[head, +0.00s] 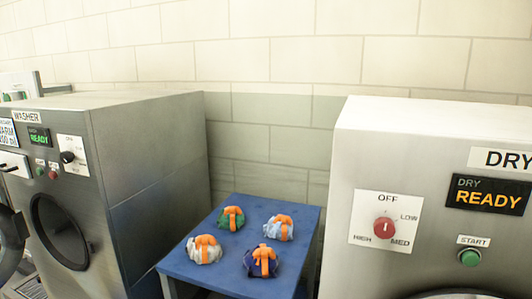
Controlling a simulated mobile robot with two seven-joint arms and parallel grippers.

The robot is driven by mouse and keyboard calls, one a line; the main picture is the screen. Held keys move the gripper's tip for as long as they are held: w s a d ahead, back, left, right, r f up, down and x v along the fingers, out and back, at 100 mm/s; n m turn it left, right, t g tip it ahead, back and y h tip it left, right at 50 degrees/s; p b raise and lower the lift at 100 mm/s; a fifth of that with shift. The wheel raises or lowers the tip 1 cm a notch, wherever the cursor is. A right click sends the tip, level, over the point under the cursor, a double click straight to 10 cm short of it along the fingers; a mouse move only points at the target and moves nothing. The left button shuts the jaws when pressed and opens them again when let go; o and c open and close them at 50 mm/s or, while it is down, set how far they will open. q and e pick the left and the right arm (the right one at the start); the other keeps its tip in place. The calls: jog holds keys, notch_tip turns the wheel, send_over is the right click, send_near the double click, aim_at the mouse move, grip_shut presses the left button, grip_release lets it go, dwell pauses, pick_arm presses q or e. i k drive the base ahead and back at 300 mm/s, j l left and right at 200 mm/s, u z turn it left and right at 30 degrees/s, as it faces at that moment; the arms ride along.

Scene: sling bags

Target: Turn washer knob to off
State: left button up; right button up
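The washer (150,140) stands at the left, with a "WASHER" label on its front. Its black knob (67,157) sits on a white dial plate (73,154) at the upper right of the front panel. The panel is seen at a steep angle, and the dial words and knob setting are too small to read. A green "READY" display (39,138) is lit left of the knob. Neither of my grippers shows in the head view, and nothing is touching the knob.
A dryer (345,120) at the right has a red knob (385,227), a lit "DRY READY" display (488,195) and a green start button (470,257). Between the machines, a blue table (190,257) holds several cloth bundles with orange straps. The washer's round opening (60,231) is dark.

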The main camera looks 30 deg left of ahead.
aim_at(66, 157)
jog(key=u, duration=2.25)
